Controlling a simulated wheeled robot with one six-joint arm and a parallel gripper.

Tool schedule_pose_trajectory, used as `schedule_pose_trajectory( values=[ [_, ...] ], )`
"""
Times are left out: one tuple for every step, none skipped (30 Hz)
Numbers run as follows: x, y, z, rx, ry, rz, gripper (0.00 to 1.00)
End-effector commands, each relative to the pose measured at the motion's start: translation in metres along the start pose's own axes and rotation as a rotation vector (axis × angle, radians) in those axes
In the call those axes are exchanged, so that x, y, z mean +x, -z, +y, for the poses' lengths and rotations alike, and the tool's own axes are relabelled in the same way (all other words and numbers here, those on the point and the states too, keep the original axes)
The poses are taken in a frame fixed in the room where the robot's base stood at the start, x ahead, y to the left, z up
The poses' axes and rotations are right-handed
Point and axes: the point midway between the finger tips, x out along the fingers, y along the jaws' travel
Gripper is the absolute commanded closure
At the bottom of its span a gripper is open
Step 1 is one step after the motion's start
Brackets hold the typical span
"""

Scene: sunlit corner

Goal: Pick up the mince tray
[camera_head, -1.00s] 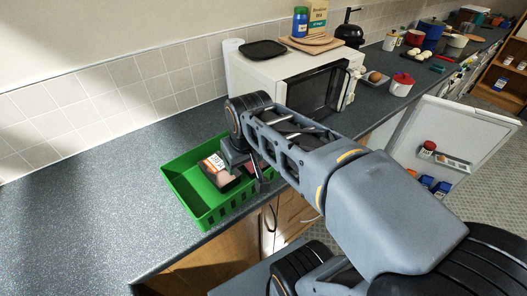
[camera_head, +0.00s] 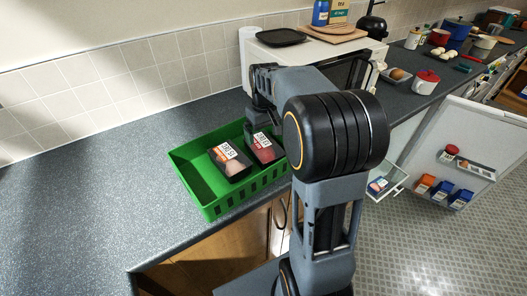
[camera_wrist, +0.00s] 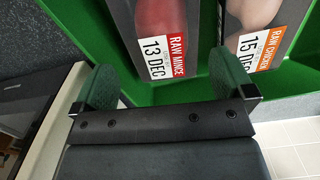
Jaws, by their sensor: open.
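The mince tray (camera_head: 264,150), a dark pack with red meat and a white label, lies in the green basket (camera_head: 212,212) on the counter. In the wrist view the mince tray (camera_wrist: 161,25) shows its "RAW MINCE 13 DEC" label just ahead of my gripper (camera_wrist: 164,84). My gripper is open, its two fingers apart and nothing between them. The tray's far part is cut off by the wrist frame. In the head view my arm hides part of the gripper at the basket's back right.
A raw chicken tray (camera_head: 230,163) lies left of the mince in the same basket, close beside it; it also shows in the wrist view (camera_wrist: 262,25). A white microwave (camera_head: 290,50) stands behind my arm. The counter left of the basket is clear. An open fridge door (camera_head: 455,150) is at right.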

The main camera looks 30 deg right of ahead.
Motion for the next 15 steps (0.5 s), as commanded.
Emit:
schedule_pose_trajectory(
  values=[
    [0.006,0.000,0.000,0.000,0.000,-0.001,0.00],
    [0.008,0.000,0.000,0.000,0.000,-0.001,0.00],
    [0.010,0.000,0.000,0.000,0.000,-0.001,0.00],
    [0.012,0.000,-0.001,-0.001,0.000,0.000,0.00],
    [0.013,0.000,-0.001,-0.001,0.000,0.000,0.00],
    [0.014,0.000,-0.001,-0.001,0.000,0.001,0.00],
    [0.016,0.000,-0.001,-0.001,0.000,0.000,0.00],
    [0.018,0.000,-0.001,-0.001,0.000,-0.001,0.00],
    [0.021,0.000,-0.001,-0.001,0.001,-0.003,0.00],
    [0.025,0.000,-0.001,-0.001,0.001,-0.003,0.00],
    [0.029,0.000,-0.001,-0.001,0.001,-0.002,0.00],
    [0.035,0.001,-0.001,-0.001,0.001,-0.003,0.00],
    [0.039,0.001,-0.002,-0.001,0.001,-0.003,0.00],
    [0.043,0.001,-0.002,-0.001,0.001,-0.004,0.00],
    [0.049,0.001,-0.002,-0.001,0.001,-0.002,0.00]
  ],
)
